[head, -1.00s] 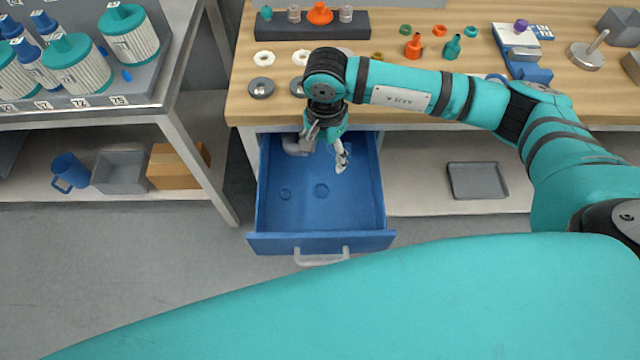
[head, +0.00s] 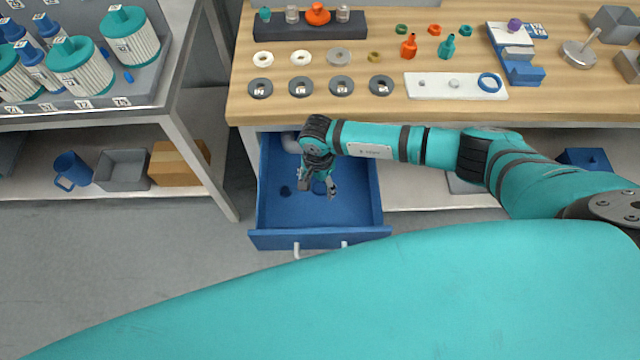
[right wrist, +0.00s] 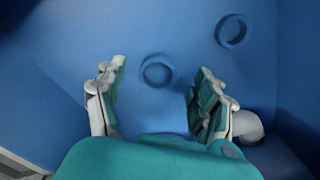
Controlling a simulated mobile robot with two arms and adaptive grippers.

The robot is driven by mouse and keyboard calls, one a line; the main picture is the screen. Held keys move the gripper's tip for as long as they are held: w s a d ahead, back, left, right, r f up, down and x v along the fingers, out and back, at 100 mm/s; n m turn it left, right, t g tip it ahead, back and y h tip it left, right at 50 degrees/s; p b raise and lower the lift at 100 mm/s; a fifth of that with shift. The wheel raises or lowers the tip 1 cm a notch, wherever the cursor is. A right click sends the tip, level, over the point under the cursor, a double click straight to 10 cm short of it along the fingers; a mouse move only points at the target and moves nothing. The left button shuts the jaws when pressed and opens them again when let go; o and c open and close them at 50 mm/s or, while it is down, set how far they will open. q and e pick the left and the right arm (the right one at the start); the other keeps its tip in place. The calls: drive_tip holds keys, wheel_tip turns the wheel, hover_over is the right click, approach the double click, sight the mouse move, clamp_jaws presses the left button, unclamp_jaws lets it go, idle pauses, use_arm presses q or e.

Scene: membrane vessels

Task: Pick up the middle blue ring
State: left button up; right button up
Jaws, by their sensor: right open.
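Two dark blue rings lie flat on the floor of the open blue drawer (head: 350,215). One drawer ring (head: 285,190) is on the left and clear of my gripper. The other (head: 319,187) is partly hidden under my right gripper (head: 318,186). In the right wrist view, one ring (right wrist: 157,71) shows between the open fingertips, below them, and another (right wrist: 231,31) lies up and to the right. A third, lighter blue ring (head: 489,82) sits on a white plate on the bench. My right gripper is open and empty. My left gripper is out of view.
The drawer walls surround my right gripper closely. The wooden bench (head: 300,112) overhangs the drawer's back and carries grey and white discs, bottles and the white plate (head: 430,91). A shelf unit (head: 200,140) stands on the left.

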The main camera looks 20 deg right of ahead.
drive_tip(key=shift+f, duration=0.65)
drive_tip(key=c, duration=0.9)
drive_tip(key=shift+o, duration=0.2)
